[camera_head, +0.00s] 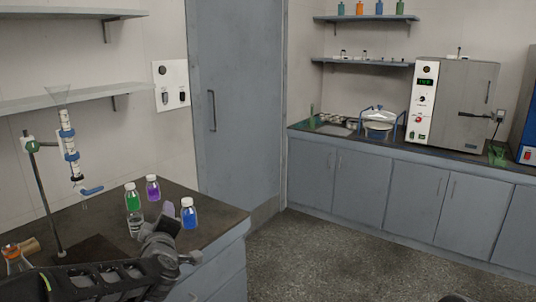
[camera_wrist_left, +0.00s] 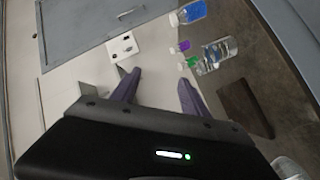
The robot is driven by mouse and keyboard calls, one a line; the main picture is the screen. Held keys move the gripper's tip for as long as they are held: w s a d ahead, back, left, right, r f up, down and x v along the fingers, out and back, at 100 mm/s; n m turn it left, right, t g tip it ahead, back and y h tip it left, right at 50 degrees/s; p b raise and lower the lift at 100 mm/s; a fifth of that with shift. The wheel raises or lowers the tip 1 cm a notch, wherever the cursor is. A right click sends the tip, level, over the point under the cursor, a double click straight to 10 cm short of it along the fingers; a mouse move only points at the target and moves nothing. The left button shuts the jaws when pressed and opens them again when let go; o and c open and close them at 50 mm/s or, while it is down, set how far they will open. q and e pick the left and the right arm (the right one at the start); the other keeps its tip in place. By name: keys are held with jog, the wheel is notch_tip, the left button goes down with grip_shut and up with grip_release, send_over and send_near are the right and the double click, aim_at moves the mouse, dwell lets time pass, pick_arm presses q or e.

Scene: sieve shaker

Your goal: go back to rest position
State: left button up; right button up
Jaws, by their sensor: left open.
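My left arm reaches in from the lower left in the head view. My left gripper (camera_head: 172,222) is over the dark bench (camera_head: 215,212), among the bottles in the picture. In the left wrist view its two purple-grey fingers (camera_wrist_left: 158,80) are spread apart with nothing between them. A blue bottle (camera_head: 190,214) stands just right of it in the head view. A green bottle (camera_head: 133,198), a purple bottle (camera_head: 153,189) and a clear bottle (camera_head: 135,222) stand behind and left of it. The gripper hides part of the bench. My right gripper does not show.
A stand (camera_head: 44,195) holding a burette (camera_head: 70,150) with a blue tap rises at the left. An orange-topped flask (camera_head: 17,260) is at the lower left. A counter (camera_head: 300,128) with a white-fronted oven (camera_head: 455,103) runs along the far right. Open floor (camera_head: 320,255) lies between.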

pick_arm(q)
jog(key=s+d+f+m+g+h, duration=0.2)
jog(key=s+d+f+m, duration=0.15)
jog(key=f, duration=0.65)
jog(key=s+d+f+m+g+h, duration=0.25)
jog(key=s+d+f, duration=0.2)
jog(key=f, duration=0.65)
jog(key=s+d+f+m+g+h, duration=0.25)
jog(key=s+d+f, duration=0.2)
jog(key=f, duration=0.55)
jog(key=s+d+f+m+g, duration=0.1)
jog(key=s+d+f+g, duration=0.1)
jog(key=s+f, duration=0.4)
jog(key=s+d+f+m+g+h, duration=0.1)
jog(key=s+f, duration=0.5)
jog(key=s, duration=0.6)
jog(key=s+d+f+m+g+h, duration=0.1)
jog(key=s+d+f+g, duration=0.3)
jog(key=s, duration=0.6)
notch_tip(320, 180, down, 2)
jog(key=shift+f+m+g, duration=0.15)
jog(key=shift+m+g, duration=0.4)
jog(key=shift+g, duration=0.05)
